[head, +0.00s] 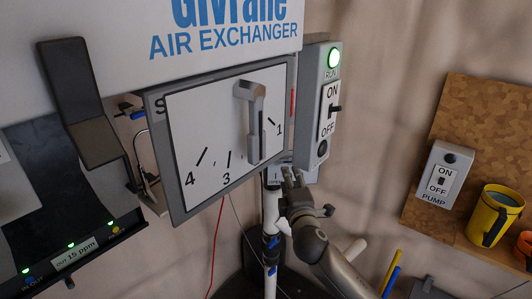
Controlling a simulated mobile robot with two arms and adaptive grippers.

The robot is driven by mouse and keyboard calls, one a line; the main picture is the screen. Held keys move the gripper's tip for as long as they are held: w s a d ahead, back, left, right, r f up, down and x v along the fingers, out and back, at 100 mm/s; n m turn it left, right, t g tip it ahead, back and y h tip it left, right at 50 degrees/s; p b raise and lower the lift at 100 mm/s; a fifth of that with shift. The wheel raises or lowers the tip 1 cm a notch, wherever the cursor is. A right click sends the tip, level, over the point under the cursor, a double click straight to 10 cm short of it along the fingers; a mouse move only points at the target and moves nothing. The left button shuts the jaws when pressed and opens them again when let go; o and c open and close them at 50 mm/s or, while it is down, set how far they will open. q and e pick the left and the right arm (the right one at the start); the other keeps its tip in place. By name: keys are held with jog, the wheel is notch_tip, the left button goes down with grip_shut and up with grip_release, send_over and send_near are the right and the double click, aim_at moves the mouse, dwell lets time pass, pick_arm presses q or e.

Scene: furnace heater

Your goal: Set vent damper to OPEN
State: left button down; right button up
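My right gripper (291,173) points up just below the panel's lower right corner, in front of a pale plate and beside a white vertical pipe (269,212). It holds nothing that I can see, and its finger gap is too small to judge. My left gripper is not seen.
A grey switch box (314,105) with a lit green RUN lamp and an ON/OFF switch is right of the panel. A PUMP switch (439,173) and a yellow mug (492,216) are at the right. A black bracket (80,100) juts out at the left.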

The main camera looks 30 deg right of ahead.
aim_at(287, 162)
jog(key=p+x, duration=0.2)
jog(key=x, duration=0.6)
jog(key=shift+w+d+p, duration=0.2)
jog(key=shift+d+p, duration=0.1)
jog(key=shift+w+d, duration=0.3)
jog(key=shift+w, duration=0.55)
jog(key=shift+s, duration=0.1)
grip_shut()
